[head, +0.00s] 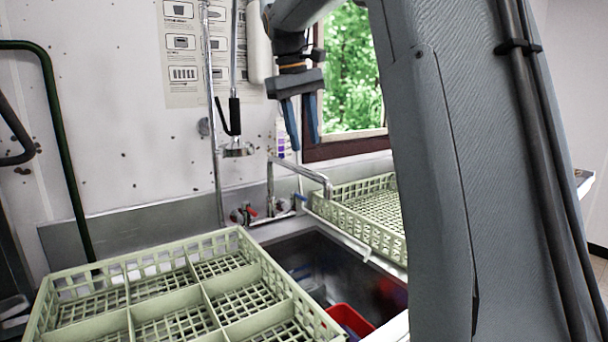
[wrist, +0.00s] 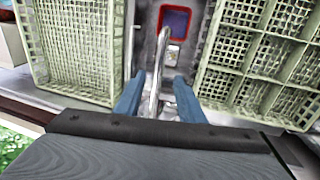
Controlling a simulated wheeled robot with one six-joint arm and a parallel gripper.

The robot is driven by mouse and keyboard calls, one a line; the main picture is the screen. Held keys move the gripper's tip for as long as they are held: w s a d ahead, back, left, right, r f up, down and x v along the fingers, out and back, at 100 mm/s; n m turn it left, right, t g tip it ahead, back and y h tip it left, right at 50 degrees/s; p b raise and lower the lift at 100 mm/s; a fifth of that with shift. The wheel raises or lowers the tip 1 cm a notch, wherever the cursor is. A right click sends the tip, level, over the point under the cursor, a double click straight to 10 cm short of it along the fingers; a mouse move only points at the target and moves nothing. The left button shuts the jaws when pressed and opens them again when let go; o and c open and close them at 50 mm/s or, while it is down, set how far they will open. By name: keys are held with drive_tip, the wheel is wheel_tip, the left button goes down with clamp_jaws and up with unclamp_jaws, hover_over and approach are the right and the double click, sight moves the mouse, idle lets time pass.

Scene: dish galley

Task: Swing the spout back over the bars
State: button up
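The chrome spout (head: 302,170) rises from the tap at the back of the sink and reaches out to the right over the basin. In the wrist view the spout (wrist: 155,80) runs between my fingers, its end near the red bin. My gripper (head: 305,143) points down, open and empty, just above the spout; in the wrist view my gripper (wrist: 157,80) shows one blue finger on each side of it, with gaps. I cannot make out the bars surely; a thin pale rail (head: 345,240) lies along the sink's right side.
A green divided rack (head: 140,262) stands left of the sink and another green rack (head: 335,208) stands right. A red bin (head: 350,318) sits in the sink (head: 325,262). A hanging spray head (head: 238,150) is left of my gripper. Red and blue tap handles (head: 250,210) are below.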

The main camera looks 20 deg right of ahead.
sight(309, 172)
drive_tip(key=shift+w+d+f+p, duration=0.1)
drive_tip(key=shift+d+f+p, duration=0.15)
drive_tip(key=shift+f, duration=1.1)
drive_tip(key=shift+w+d+f+p, duration=0.1)
drive_tip(key=shift+d+f, duration=0.2)
drive_tip(key=shift+f, duration=1)
drive_tip(key=shift+w+d+f+p, duration=0.1)
drive_tip(key=shift+d+f+p, duration=0.15)
drive_tip(key=shift+f, duration=1.1)
clamp_jaws()
